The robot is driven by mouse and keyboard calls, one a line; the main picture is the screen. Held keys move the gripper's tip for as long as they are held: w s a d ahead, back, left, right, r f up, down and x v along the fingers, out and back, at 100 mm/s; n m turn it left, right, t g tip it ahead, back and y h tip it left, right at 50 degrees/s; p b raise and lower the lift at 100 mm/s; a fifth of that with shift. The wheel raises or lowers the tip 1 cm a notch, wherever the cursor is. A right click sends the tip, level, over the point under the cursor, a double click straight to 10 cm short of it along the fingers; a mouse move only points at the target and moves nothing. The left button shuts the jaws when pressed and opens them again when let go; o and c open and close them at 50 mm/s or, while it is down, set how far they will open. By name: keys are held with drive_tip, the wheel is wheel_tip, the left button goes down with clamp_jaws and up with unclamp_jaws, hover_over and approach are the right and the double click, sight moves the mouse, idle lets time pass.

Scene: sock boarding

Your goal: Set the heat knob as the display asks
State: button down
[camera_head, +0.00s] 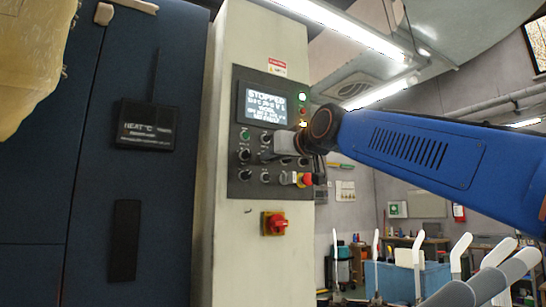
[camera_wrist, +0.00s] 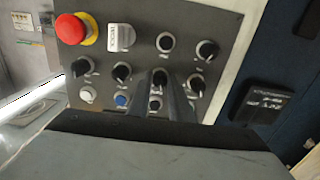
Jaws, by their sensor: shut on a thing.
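The display (camera_head: 268,103) on the control panel reads "STOPPED" in large letters; its smaller lines are too blurred to read surely. My gripper (camera_head: 287,143) reaches in from the right, below the display, and covers part of the panel's knob rows. In the wrist view my gripper's fingers (camera_wrist: 166,95) are shut on a black knob (camera_wrist: 160,77) in the middle of a row of black knobs. The small labels are too blurred to tell which is the heat knob. The held knob's pointer setting cannot be read.
A red emergency button (camera_wrist: 72,28) on yellow and a grey block (camera_wrist: 120,37) sit near the held knob. Other knobs (camera_wrist: 207,50) stand close around it. A red-yellow switch (camera_head: 274,223) is lower on the cabinet. A dark door (camera_head: 115,225) with a "HEAT °C" plate (camera_head: 147,127) is left.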

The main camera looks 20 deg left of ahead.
drive_tip(key=shift+n, duration=3.8)
drive_tip(key=c, duration=1.6)
unclamp_jaws()
drive_tip(key=shift+d, duration=0.1)
drive_tip(key=v, duration=1.7)
drive_tip(key=shift+s, duration=0.2)
